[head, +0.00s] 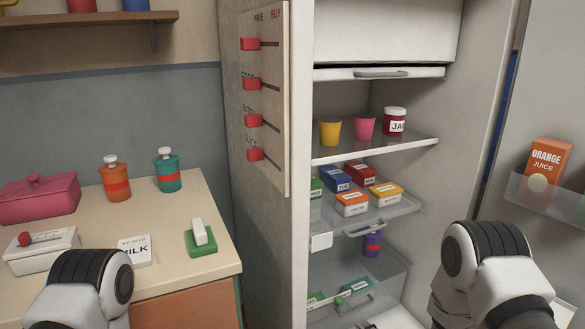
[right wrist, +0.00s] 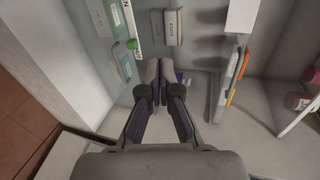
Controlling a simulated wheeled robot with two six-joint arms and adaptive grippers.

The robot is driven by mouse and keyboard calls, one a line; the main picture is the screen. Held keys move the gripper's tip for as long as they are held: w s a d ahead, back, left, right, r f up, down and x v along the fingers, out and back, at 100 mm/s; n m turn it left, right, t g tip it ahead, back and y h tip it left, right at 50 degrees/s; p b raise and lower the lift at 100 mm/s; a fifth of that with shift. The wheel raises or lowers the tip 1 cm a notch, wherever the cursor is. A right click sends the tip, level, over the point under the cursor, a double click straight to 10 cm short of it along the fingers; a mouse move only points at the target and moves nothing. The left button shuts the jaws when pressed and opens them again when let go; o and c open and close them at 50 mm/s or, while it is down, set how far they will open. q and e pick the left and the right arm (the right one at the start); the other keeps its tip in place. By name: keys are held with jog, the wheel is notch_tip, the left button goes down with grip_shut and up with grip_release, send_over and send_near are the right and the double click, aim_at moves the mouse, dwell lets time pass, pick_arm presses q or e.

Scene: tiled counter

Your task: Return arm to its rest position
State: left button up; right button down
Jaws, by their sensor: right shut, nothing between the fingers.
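My right arm (head: 490,270) enters the head view at the lower right, in front of the open fridge. The right gripper (right wrist: 161,72) shows in the right wrist view with its two dark fingers close together, shut and empty, among the fridge's lower compartments. My left arm (head: 85,285) shows at the lower left of the head view, over the counter's front; its gripper is out of view.
The fridge shelf (head: 375,149) holds two cups and a jam jar (head: 394,121). Boxes fill the drawer below. The open door holds an orange juice carton (head: 547,165).

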jog(key=s+d+f+n+g+h, duration=0.2)
jog(key=s+f+g, duration=0.3)
jog(key=s+f, duration=0.65)
jog(key=s+d+f+n+g+h, duration=0.15)
jog(key=s+n+g, duration=0.3)
jog(key=s, duration=0.75)
jog(key=s+d+n+g+h, duration=0.2)
jog(key=s+n+g, duration=0.3)
jog(key=s, duration=0.7)
notch_tip(320, 180, up, 18)
jog(key=n+p, duration=0.2)
jog(key=p, duration=1.6)
jog(key=shift+t, duration=0.45)
